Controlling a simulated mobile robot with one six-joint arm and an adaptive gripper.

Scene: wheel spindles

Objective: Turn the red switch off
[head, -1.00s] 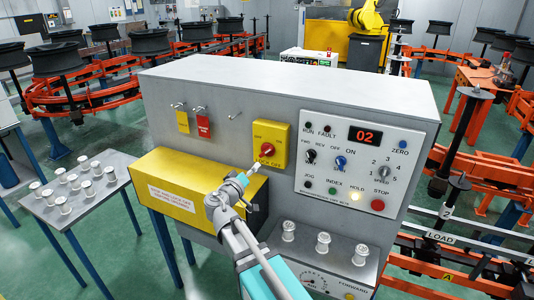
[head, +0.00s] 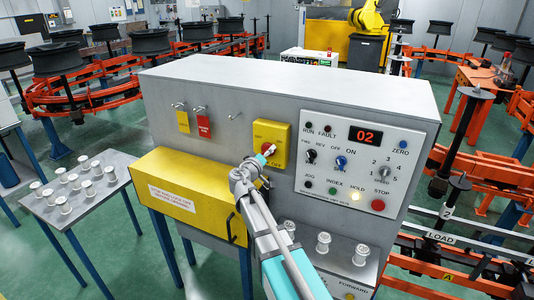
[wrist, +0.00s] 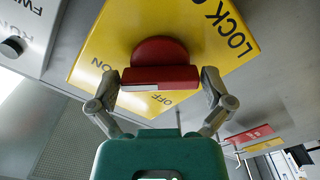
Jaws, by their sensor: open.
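The red switch (head: 268,147) is a rotary knob on a yellow plate (head: 282,131) on the front of the grey cabinet. The wrist view shows the red knob (wrist: 158,52) with a flat handle bar, on the yellow plate (wrist: 95,42) lettered ON, OFF and LOCK. My gripper (head: 263,162) is at the switch and partly hides it in the head view. In the wrist view my gripper (wrist: 161,80) is open, with one finger at each end of the red bar. I cannot tell whether the fingers touch it.
A control panel (head: 352,190) with knobs, buttons and a red 02 display is right of the switch. Yellow and red tags (head: 204,126) hang on hooks to its left. A yellow box (head: 182,185) juts out below left. Several white spools stand on the side table (head: 100,217).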

